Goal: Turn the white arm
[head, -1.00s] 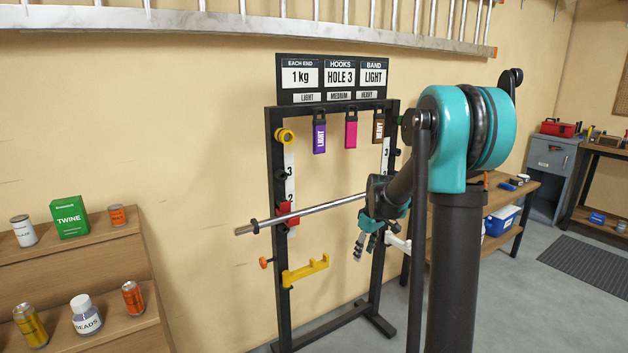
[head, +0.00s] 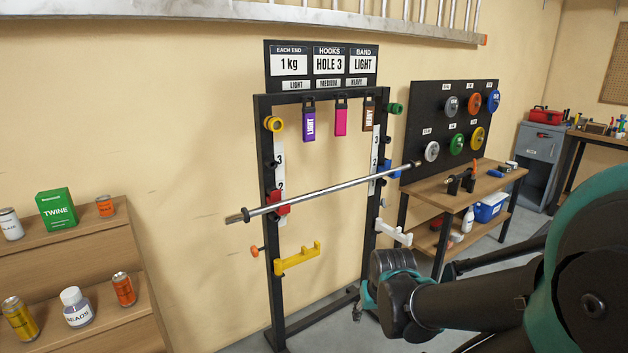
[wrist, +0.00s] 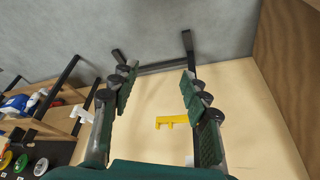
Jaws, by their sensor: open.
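The white arm (head: 394,232) sticks out level from the rack's right post, below the bar, pointing right and towards the front. It also shows in the wrist view (wrist: 83,113), beside the left finger and partly behind it. My gripper (wrist: 158,80) is open with nothing between its fingers. In the head view, my wrist hides most of the gripper, which is low and in front of the right post, below the white arm. I see no contact between them. A matching yellow arm (head: 298,259) is on the left post and shows between my fingers in the wrist view (wrist: 172,121).
A barbell bar (head: 335,193) lies across the black rack (head: 270,230). Right of it stand a wooden bench (head: 455,185) and a plate board (head: 425,105). Shelves with cans and a twine box (head: 57,208) are at left. A sign (head: 321,65) tops the rack.

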